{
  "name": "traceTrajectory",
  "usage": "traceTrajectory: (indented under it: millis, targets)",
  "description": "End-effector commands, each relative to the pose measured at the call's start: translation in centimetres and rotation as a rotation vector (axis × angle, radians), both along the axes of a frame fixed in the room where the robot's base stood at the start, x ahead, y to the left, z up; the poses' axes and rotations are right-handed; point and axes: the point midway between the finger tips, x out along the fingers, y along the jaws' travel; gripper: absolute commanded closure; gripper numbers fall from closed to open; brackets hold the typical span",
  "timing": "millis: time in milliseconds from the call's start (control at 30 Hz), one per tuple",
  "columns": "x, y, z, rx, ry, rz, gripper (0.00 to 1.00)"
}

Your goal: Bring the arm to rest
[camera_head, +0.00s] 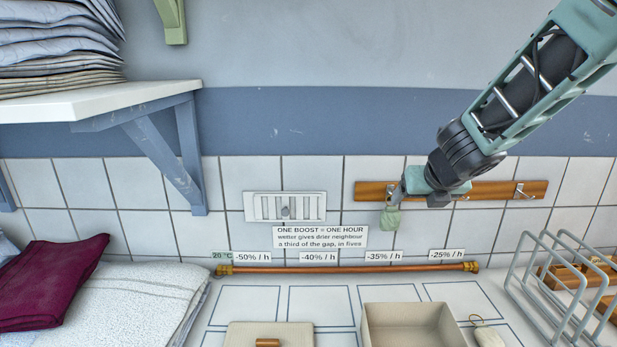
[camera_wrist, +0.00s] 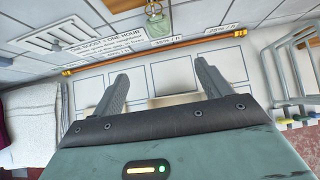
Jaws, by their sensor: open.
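My arm comes in from the upper right of the head view, with my gripper (camera_head: 408,187) in front of the wall near the wooden hook rail (camera_head: 505,190). In the wrist view my gripper (camera_wrist: 161,70) is open, its two dark fingers spread with nothing between them. A small pale green tag or pouch (camera_head: 391,218) hangs just below my gripper in the head view. In the wrist view this green piece (camera_wrist: 155,27) hangs at the rail, beyond the fingers and apart from them. My fingertips are hard to make out in the head view.
A copper pipe (camera_head: 350,268) runs along the wall above a counter with outlined squares. A beige open box (camera_head: 412,325), a lidded box (camera_head: 270,335) and a wire rack (camera_head: 560,285) stand there. Folded cloth (camera_head: 140,290) lies left, beneath a shelf (camera_head: 95,101) of linen.

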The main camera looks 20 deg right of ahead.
Motion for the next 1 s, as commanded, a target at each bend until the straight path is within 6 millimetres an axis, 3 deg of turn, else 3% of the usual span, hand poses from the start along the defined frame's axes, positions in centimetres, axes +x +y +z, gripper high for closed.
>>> traceTrajectory:
  millis: [167,333,467,700,900,1000]
  targets:
    - [-0.2,1.2,-0.5,0.065,-0.014,-0.063,0.23]
    - [-1.9,5.7,-2.3,0.324,-0.043,-0.341,0.23]
    - [-4.8,9.8,-4.4,0.559,-0.031,-0.635,0.23]
    - [-13.0,17.2,-8.6,0.871,0.072,-1.221,0.23]
    - [-21.3,22.3,-11.4,0.963,0.176,-1.706,0.23]
    - [-24.5,23.9,-12.1,0.959,0.210,-1.887,0.23]
